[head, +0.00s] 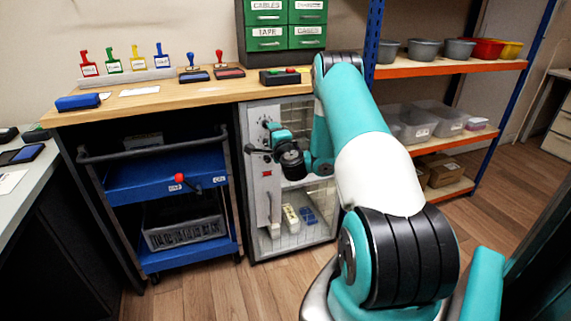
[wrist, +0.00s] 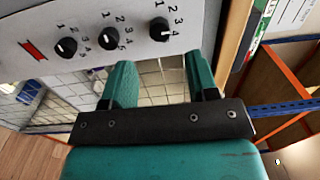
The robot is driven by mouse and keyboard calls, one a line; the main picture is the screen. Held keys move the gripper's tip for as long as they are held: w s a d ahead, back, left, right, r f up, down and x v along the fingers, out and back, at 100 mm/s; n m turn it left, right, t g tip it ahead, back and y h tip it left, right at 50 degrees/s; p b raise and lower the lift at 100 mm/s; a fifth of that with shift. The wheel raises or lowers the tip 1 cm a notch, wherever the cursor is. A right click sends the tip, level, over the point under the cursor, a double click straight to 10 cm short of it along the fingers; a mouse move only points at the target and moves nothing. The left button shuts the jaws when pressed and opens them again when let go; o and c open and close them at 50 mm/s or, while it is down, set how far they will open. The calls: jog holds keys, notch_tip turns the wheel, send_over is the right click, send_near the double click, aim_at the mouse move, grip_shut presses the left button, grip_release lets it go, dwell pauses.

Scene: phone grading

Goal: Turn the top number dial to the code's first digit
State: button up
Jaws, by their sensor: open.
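Three black number dials sit in a row on the grey panel (wrist: 55,18) of the mesh cabinet. The wrist view is turned, so the top dial (wrist: 160,29) is the rightmost there, with printed digits 1 to 4 readable around it. The middle dial (wrist: 108,39) and bottom dial (wrist: 67,47) are left of it. My gripper (wrist: 163,72) is open and empty. Its two teal fingers point at the panel, one to either side of the top dial's line, and the dial appears beyond the fingertips. Its pointer setting is too small to read. No code is readable.
A red label (wrist: 33,50) is below the dials. In the head view, a dark lever handle (head: 256,149) sticks out near my wrist. The mesh door (head: 318,215) is beside the panel. A wooden counter (head: 215,91) is above, and a blue trolley (head: 150,182) stands left.

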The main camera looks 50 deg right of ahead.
jog(key=b+v, duration=1)
jog(key=b, duration=0.5)
jog(key=shift+s+a, duration=0.15)
jog(key=shift+s, duration=0.1)
